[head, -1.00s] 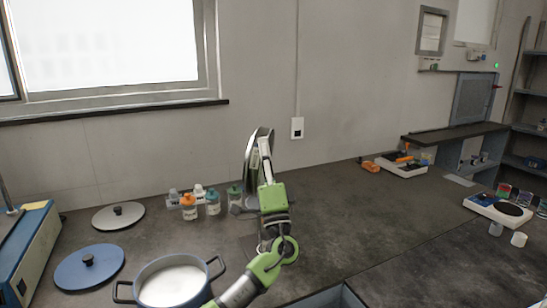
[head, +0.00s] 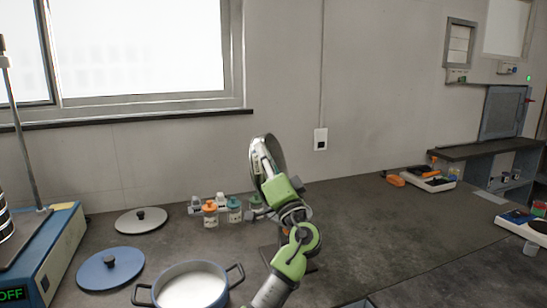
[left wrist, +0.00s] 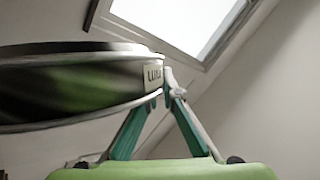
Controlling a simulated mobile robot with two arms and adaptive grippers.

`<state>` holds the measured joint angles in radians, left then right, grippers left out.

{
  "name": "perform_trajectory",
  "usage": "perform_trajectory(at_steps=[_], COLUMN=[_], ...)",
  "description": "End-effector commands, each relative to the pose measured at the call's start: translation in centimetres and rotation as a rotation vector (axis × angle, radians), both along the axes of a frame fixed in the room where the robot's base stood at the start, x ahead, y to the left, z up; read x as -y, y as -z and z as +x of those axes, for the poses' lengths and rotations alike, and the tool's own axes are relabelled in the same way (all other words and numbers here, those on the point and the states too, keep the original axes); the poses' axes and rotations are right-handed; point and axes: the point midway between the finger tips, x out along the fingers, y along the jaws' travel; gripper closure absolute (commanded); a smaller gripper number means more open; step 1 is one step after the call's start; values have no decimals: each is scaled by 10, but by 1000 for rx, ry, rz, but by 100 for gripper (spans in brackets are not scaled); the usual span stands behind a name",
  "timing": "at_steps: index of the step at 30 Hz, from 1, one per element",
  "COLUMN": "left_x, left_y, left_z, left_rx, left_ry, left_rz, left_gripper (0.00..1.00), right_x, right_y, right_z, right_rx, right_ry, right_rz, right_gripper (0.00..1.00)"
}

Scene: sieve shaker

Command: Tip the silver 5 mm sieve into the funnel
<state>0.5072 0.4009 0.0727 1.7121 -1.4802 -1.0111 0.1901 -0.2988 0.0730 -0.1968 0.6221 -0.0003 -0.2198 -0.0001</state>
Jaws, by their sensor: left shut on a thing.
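A silver sieve (head: 281,157) stands nearly on edge in the air in the middle of the head view. My left gripper (head: 263,158) is shut on its rim. In the left wrist view the sieve (left wrist: 70,85) shows large at the left, with a small label beside the fingertips (left wrist: 168,88); the label is too blurred to read. I cannot make out a funnel; a dark base-like shape behind my left arm is mostly hidden. My right gripper is not in view.
A blue pot (head: 192,287) with white contents stands at the front. A blue lid (head: 110,268) and a grey lid (head: 140,221) lie to its left. Small jars (head: 211,213) stand behind my arm. A blue-and-white machine (head: 45,255) is far left. The counter right of my arm is mostly clear.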

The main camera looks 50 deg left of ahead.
Motion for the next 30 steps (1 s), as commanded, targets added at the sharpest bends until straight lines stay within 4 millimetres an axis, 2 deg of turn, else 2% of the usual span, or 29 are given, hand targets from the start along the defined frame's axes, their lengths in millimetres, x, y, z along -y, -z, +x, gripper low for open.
perform_trajectory(at_steps=[6, 17, 21, 30], left_x=[-15, -18, -28, -55], left_y=[-1, 0, 6, 18], left_z=[-10, -12, -18, -34], left_rx=[64, 77, 130, 254], left_ry=[1, 0, 2, 0], left_rz=[-99, -120, -204, -407], left_gripper=[100, 100, 100, 100], right_x=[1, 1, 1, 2], right_y=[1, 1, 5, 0], right_z=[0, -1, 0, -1], right_rx=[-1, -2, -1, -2], right_ry=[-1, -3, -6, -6], right_rz=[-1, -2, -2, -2], right_gripper=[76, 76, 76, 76])
